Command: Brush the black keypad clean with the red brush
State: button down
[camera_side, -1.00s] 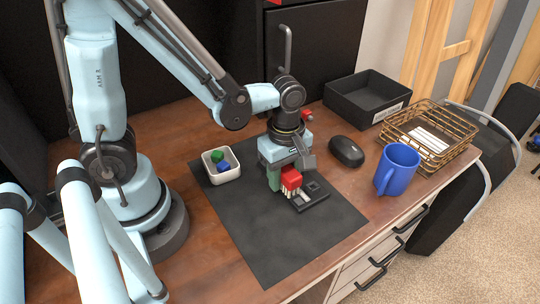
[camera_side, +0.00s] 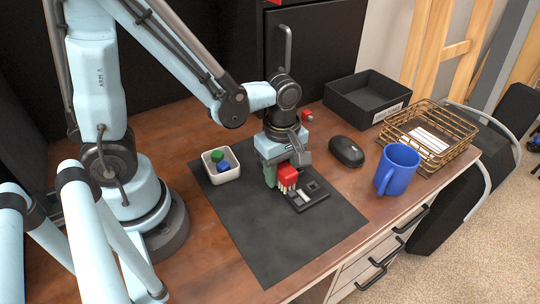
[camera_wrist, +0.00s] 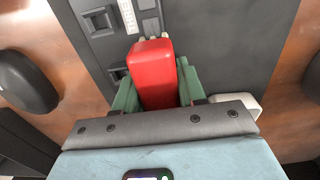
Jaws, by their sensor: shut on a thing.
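The red brush (camera_side: 287,176) has a red block body and pale bristles pointing down. My gripper (camera_side: 279,176) is shut on it, with green fingers on both sides of the red body in the wrist view (camera_wrist: 153,75). The black keypad (camera_side: 316,191) lies flat on the dark mat, with a pale strip and square recesses; part of it also shows in the wrist view (camera_wrist: 103,45). The brush is at the keypad's left end in the side view. I cannot tell whether the bristles touch it.
A white tray (camera_side: 228,177) with a green and a blue piece stands left. A black mouse-like object (camera_side: 346,151), a blue mug (camera_side: 397,170), a wire basket (camera_side: 442,150) and a black box (camera_side: 366,97) stand right. The mat's front (camera_side: 285,250) is clear.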

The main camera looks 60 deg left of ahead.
jog(key=shift+d, duration=1)
jog(key=shift+a+f, duration=0.15)
jog(key=shift+a, duration=1.35)
jog(key=shift+d, duration=1.55)
jog(key=shift+a+r, duration=0.15)
jog(key=shift+a, duration=0.6)
jog(key=shift+a+r, duration=0.1)
jog(key=shift+a, duration=0.6)
jog(key=shift+r, duration=1)
